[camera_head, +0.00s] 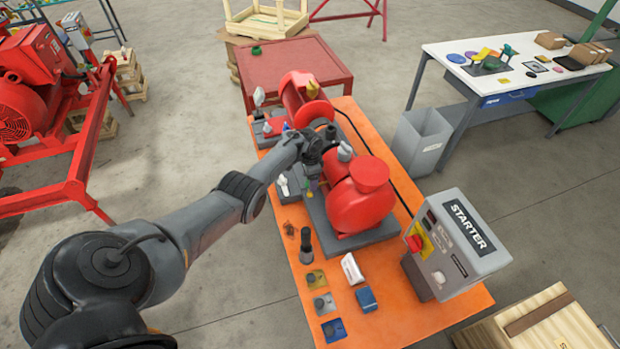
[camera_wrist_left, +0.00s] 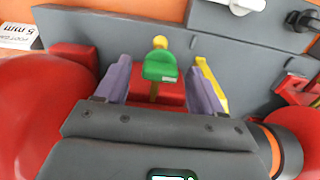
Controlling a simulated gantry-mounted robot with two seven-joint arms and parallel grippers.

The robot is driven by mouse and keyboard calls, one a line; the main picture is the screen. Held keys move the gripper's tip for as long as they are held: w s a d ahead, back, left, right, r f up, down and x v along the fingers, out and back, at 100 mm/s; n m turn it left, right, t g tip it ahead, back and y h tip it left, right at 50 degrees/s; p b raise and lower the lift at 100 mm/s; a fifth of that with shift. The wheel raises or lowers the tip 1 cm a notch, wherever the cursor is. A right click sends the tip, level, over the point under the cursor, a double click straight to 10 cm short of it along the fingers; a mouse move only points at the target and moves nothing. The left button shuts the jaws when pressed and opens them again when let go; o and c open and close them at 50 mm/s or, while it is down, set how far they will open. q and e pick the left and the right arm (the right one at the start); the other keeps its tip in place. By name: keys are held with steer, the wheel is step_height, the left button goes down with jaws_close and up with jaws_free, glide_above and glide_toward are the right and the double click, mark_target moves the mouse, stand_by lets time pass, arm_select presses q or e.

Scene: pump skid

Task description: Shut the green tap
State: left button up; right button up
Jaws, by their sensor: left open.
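The green tap (camera_wrist_left: 160,66) has a green handle with a small pale label, on a brass-coloured stem, with a yellow round end behind it. In the left wrist view it stands between the two fingers of my left gripper (camera_wrist_left: 162,78), which are open with a gap on each side. In the head view my left gripper (camera_head: 313,180) reaches down between the two red pumps on the skid, and the tap is mostly hidden there. My right gripper is not in view.
Red pumps (camera_head: 361,198) flank the gripper closely. A white-handled tap (camera_head: 283,185) is left of it. The grey starter box (camera_head: 458,245) stands at the bench's right. Small blocks and a black cylinder (camera_head: 306,246) sit on the orange bench (camera_head: 395,320) in front.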

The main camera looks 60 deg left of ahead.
arm_select(q)
steer(key=shift+r, duration=0.15)
steer(key=shift+r, duration=0.3)
step_height(320, 180, up, 10)
steer(key=p, duration=0.3)
